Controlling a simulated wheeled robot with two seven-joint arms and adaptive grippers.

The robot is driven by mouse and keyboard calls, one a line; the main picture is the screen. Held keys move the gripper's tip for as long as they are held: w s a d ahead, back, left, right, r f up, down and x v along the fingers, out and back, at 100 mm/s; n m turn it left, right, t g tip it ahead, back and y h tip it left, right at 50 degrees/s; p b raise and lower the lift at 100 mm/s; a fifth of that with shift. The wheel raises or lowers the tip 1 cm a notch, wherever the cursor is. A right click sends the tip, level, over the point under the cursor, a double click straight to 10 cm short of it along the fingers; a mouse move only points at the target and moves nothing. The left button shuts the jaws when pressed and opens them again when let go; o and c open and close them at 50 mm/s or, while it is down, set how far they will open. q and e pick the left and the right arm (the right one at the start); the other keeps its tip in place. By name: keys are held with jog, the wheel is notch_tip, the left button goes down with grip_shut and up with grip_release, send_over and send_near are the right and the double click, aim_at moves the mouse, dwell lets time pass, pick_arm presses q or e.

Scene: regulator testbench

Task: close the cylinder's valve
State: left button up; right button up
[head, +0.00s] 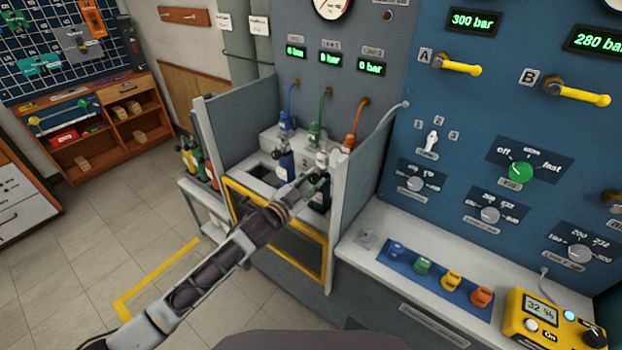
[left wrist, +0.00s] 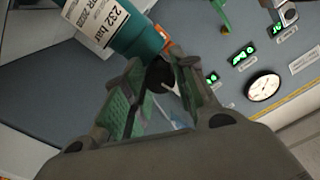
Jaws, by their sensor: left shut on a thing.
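My left gripper (head: 322,178) reaches into the filling bay at the right-hand cylinder (head: 321,204), which looks dark here and stands partly behind the gripper. In the left wrist view the teal cylinder (left wrist: 140,38) carries a white label reading 232 bar. The fingers of my left gripper (left wrist: 163,82) are closed around a black valve knob (left wrist: 159,74) beside the cylinder's neck. The knob is partly covered by the fingers, and its turn position cannot be told. My right gripper is not in view.
A blue cylinder (head: 285,165) stands left in the bay. Blue, green and orange hoses (head: 358,115) hang above. The bay's grey side walls (head: 352,195) and yellow-edged front guard (head: 300,262) bound the space. Three green displays (head: 330,58) read 0 bar.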

pick_arm(q)
jog(key=shift+m+p, duration=0.35)
jog(key=shift+m, duration=0.55)
jog(key=o, duration=1.1)
jog(key=shift+c, duration=0.2)
jog(key=v, duration=1.2)
dwell(0.3)
